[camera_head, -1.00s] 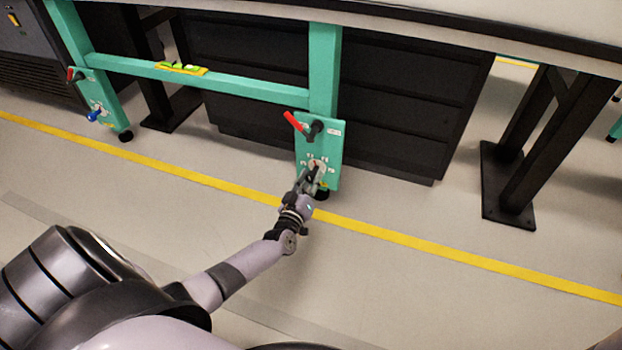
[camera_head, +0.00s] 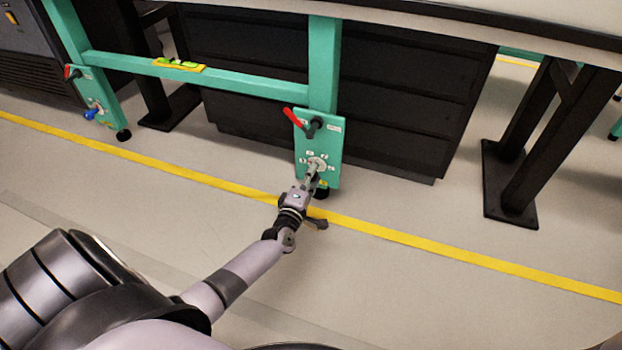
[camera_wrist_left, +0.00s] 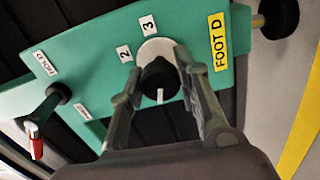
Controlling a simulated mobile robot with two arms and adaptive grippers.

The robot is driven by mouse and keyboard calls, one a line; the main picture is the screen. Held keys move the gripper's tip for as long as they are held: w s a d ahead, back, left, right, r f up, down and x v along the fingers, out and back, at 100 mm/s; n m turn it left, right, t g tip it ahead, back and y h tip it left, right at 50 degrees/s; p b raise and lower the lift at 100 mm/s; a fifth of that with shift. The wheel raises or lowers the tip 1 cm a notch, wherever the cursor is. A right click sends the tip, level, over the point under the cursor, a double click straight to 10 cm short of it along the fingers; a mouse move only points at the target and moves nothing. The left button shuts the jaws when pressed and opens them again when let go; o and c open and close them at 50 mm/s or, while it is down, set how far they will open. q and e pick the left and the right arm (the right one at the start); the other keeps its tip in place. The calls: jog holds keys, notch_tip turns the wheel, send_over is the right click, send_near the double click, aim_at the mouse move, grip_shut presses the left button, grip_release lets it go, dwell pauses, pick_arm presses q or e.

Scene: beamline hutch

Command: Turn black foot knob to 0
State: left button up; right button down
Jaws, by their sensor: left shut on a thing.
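The black foot knob (camera_wrist_left: 160,80) sits on a pale round dial on the green foot plate (camera_head: 328,150), and a white mark shows on its lower side in the left wrist view. My left gripper (camera_head: 313,174) reaches the lower part of the plate. In the left wrist view its two fingers (camera_wrist_left: 158,82) are shut on the knob, one on each side. Labels "2" (camera_wrist_left: 124,54) and "3" (camera_wrist_left: 148,25) stand by the dial; a 0 label cannot be made out. A yellow "FOOT D" label (camera_wrist_left: 218,42) is at the right. My right gripper is not in view.
A red-handled lever (camera_head: 294,118) sits above the knob on the same plate. A spirit level (camera_head: 179,64) lies on the green crossbar. Another green foot plate with a blue knob (camera_head: 92,113) stands at the left. Floor in front is clear.

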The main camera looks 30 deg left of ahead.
pick_arm(q)
jog(key=shift+a+n+b, duration=0.1)
jog(key=shift+n+b, duration=0.4)
jog(key=shift+n, duration=1.4)
jog(key=o, duration=1.2)
